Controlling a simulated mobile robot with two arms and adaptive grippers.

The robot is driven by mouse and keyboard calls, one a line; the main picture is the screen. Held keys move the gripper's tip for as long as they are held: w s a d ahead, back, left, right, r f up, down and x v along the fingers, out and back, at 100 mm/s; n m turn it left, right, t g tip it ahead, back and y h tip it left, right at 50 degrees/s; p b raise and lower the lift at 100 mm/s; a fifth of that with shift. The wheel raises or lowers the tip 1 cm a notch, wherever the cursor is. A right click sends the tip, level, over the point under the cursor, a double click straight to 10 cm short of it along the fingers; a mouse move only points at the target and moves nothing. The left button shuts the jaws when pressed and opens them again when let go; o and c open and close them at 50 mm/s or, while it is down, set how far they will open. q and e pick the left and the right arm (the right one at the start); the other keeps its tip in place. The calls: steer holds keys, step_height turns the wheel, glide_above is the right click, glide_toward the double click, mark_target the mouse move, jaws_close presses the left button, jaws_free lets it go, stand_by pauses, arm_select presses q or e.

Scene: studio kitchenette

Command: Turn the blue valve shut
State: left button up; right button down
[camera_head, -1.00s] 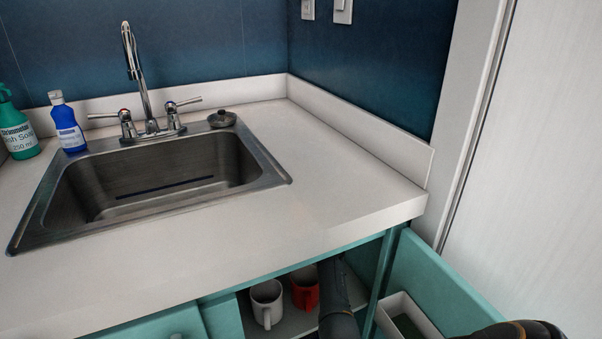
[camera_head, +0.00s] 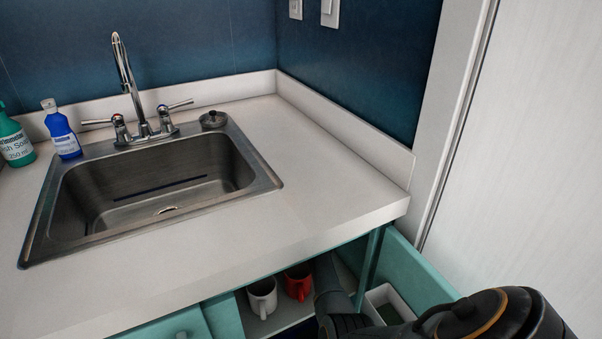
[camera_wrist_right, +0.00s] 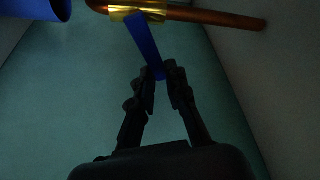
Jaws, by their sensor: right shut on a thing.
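The blue valve lever (camera_wrist_right: 143,42) shows in the right wrist view, at a brass valve body (camera_wrist_right: 138,13) on a copper pipe (camera_wrist_right: 210,17). The lever slants down from the brass body, across the line of the pipe. My right gripper (camera_wrist_right: 163,74) is shut on the lower end of the lever. The fingertips partly hide that end. In the head view my right arm reaches into the open cabinet under the sink; its gripper and the valve are hidden there. My left gripper is in neither view.
A white mug (camera_head: 262,297) and a red mug (camera_head: 298,283) stand in the cabinet beside my right arm. An open teal door (camera_head: 412,272) with a white bin (camera_head: 386,301) is on the right. A blue object (camera_wrist_right: 35,8) is at the wrist view's upper left. The sink (camera_head: 150,180) is above.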

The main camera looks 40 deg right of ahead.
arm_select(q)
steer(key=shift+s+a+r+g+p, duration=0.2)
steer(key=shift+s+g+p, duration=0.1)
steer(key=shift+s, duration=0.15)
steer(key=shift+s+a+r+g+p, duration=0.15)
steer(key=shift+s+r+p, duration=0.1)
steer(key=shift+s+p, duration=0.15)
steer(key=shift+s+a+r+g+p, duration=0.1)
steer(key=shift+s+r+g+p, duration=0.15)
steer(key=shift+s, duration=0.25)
arm_select(e)
steer(key=shift+d+f+m+g, duration=0.15)
steer(key=shift+f+m+g, duration=0.4)
steer(key=shift+m, duration=0.7)
steer(key=shift+d+f+m+g, duration=0.1)
steer(key=shift+f+m+g, duration=0.4)
steer(key=shift+m, duration=0.75)
steer(key=shift+f, duration=0.15)
steer(key=c, duration=1.3)
jaws_free()
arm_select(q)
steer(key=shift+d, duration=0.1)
arm_select(e)
steer(key=shift+s+a, duration=0.1)
steer(key=shift+s, duration=0.05)
steer(key=v, duration=1.1)
steer(key=shift+s+a, duration=0.1)
steer(key=shift+s, duration=0.3)
